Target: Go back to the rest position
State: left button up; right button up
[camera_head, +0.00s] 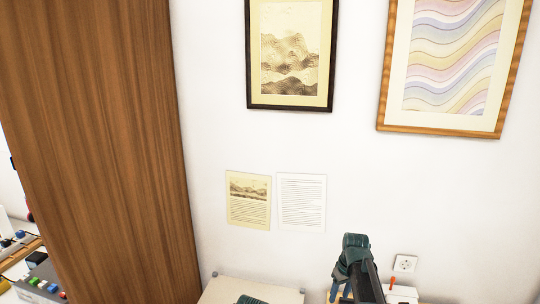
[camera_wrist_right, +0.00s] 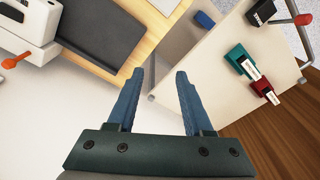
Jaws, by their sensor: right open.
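My right gripper (camera_head: 338,291) shows low in the head view, right of centre, in front of the white wall and pointing down. In the right wrist view, its two blue fingers (camera_wrist_right: 160,75) stand apart with nothing between them. It is open and empty, above the gap between a wood-edged table and a pale cart top. My left gripper cannot be made out in the head view.
The pale cart top (camera_wrist_right: 215,85) carries a teal object (camera_wrist_right: 238,60) and a red one (camera_wrist_right: 264,91). A wood-edged table (camera_wrist_right: 150,35) holds a dark mat (camera_wrist_right: 100,35) and a white machine (camera_wrist_right: 28,22). A tall wooden panel (camera_head: 100,140) stands left. Framed prints (camera_head: 290,55) hang on the wall.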

jog(key=s+a+h, duration=0.1)
jog(key=s+a, duration=0.7)
jog(key=s, duration=0.4)
jog(key=s+a+f+g+h+b, duration=0.1)
jog(key=s+a, duration=0.8)
jog(key=s, duration=0.3)
jog(key=shift+f, duration=0.15)
jog(key=shift+a, duration=0.1)
